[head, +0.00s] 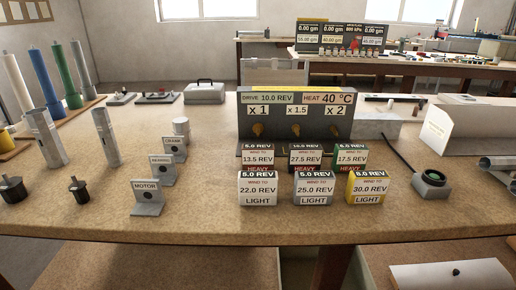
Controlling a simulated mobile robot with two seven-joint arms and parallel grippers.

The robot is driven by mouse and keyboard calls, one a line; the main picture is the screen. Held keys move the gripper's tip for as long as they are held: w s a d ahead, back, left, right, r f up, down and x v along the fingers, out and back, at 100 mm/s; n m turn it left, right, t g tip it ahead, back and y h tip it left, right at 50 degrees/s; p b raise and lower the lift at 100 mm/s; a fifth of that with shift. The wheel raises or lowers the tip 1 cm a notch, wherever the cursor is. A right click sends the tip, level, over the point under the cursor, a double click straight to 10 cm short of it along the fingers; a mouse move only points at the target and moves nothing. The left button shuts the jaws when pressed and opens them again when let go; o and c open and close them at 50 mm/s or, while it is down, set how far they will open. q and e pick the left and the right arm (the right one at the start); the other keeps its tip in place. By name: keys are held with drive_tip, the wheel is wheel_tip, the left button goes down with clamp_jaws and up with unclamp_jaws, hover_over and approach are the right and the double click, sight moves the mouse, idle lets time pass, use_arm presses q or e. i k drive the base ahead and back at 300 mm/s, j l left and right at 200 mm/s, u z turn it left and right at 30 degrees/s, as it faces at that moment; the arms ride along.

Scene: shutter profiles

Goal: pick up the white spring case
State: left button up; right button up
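Several small spring cases with printed labels stand in two rows on the workbench (215,215), right of centre. The front-left case (258,188), marked 22.0 REV LIGHT, looks white or very pale. The front-middle case (314,190), marked 25.0 REV LIGHT, looks grey, and the front-right case (367,188), marked 30.0 REV LIGHT, is yellow. Behind them stand cases marked HEAVY, partly hidden: 13.5 REV (258,157), 17.5 REV (305,157) and a green 17.5 REV (350,157). Neither of my grippers is in view.
A grey drive panel (296,118) with several knobs stands close behind the cases. The bench is clear in front of the cases.

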sight(255, 188)
drive_tip(key=i+z, duration=0.25)
drive_tip(key=i, duration=0.2)
drive_tip(key=i+j+z, duration=0.3)
drive_tip(key=i, duration=0.15)
